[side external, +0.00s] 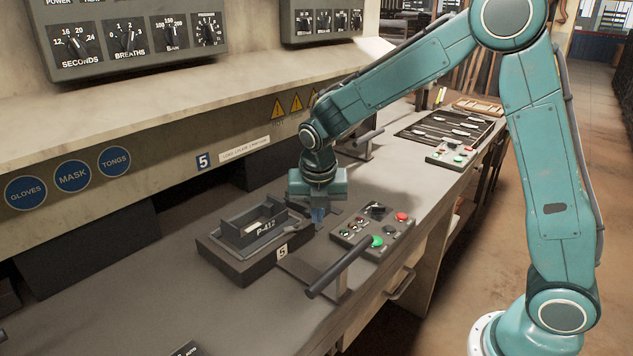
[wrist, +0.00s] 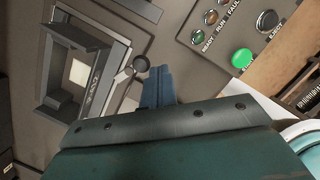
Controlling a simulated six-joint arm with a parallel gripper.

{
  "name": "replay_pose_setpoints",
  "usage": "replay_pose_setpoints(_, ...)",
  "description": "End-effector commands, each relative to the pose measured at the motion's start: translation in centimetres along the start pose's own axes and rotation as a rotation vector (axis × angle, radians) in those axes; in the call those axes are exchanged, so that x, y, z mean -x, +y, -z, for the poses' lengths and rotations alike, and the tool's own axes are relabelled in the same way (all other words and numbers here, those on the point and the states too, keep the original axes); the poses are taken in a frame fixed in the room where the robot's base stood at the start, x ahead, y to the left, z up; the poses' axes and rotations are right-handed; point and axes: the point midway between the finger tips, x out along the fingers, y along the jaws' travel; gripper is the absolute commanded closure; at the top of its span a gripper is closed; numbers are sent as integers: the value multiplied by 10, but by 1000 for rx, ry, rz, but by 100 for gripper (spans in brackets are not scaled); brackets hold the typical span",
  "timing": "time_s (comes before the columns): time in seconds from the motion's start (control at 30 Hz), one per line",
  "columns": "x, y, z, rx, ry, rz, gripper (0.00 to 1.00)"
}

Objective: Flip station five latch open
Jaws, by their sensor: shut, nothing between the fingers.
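The station five fixture (side external: 236,262) is a dark block with a "5" tag on its front, holding a grey part marked P-412 (side external: 262,228). In the wrist view the part (wrist: 75,35) lies at the left. A small latch arm (wrist: 122,86) with a round dark knob (wrist: 141,63) sits at the fixture's right edge; in the side view it is hidden or too small to tell. My gripper (side external: 318,217) points down at the fixture's right side. In the wrist view its blue fingers (wrist: 158,86) are shut and empty, just right of the knob; I cannot tell if they touch it.
A control box (side external: 374,231) with coloured buttons stands right of the gripper. A long dark lever handle (side external: 340,265) rises in front of the fixture. A second button box (side external: 452,154) and a tool tray (side external: 440,130) are farther back.

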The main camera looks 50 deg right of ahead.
Motion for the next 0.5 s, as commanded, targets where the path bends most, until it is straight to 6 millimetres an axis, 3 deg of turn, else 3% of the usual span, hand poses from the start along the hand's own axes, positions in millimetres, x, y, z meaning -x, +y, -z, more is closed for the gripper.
replay_pose_setpoints(0.5,-5,-1,-17,0,1,1,100)
